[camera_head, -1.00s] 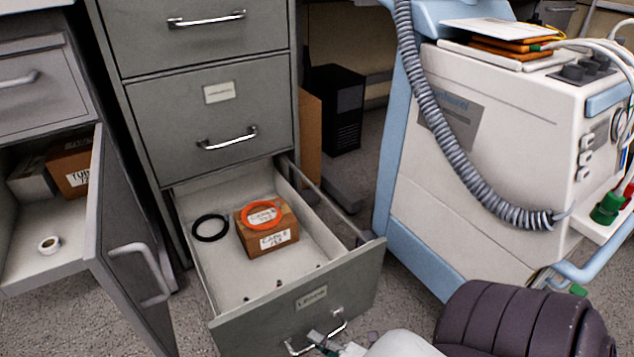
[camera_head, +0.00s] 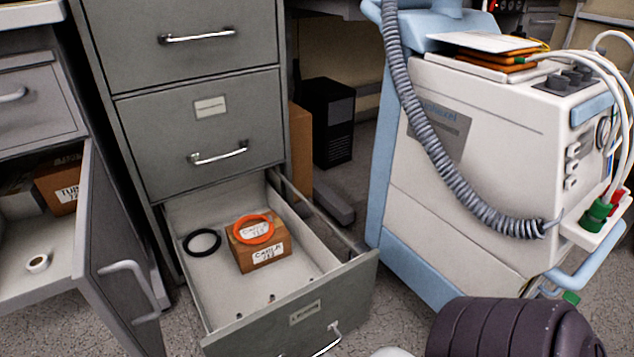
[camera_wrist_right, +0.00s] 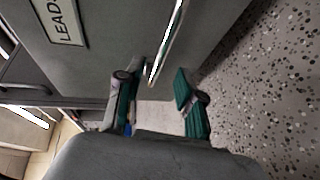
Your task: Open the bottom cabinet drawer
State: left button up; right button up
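The bottom cabinet drawer (camera_head: 295,318) is grey and stands pulled well out, its inside showing. It holds a cardboard box (camera_head: 262,250) with an orange ring (camera_head: 253,229) on top and a black ring (camera_head: 202,242) beside it. Its metal handle (camera_head: 326,343) is partly cut off by the lower edge. In the right wrist view, my right gripper (camera_wrist_right: 155,88) has green-padded fingers spread apart. The end of the bright handle (camera_wrist_right: 168,45) lies near the gap between the fingertips, with no grip on it visible. My left gripper is not in view.
Two closed drawers (camera_head: 205,125) sit above. An open cabinet door (camera_head: 118,250) stands at left. A white and blue medical machine (camera_head: 480,160) with a coiled hose stands at right. A black box (camera_head: 333,120) stands behind. Speckled floor (camera_wrist_right: 260,100) shows beside the drawer.

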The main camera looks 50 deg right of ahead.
jog(key=v, duration=0.6)
jog(key=shift+s, duration=0.3)
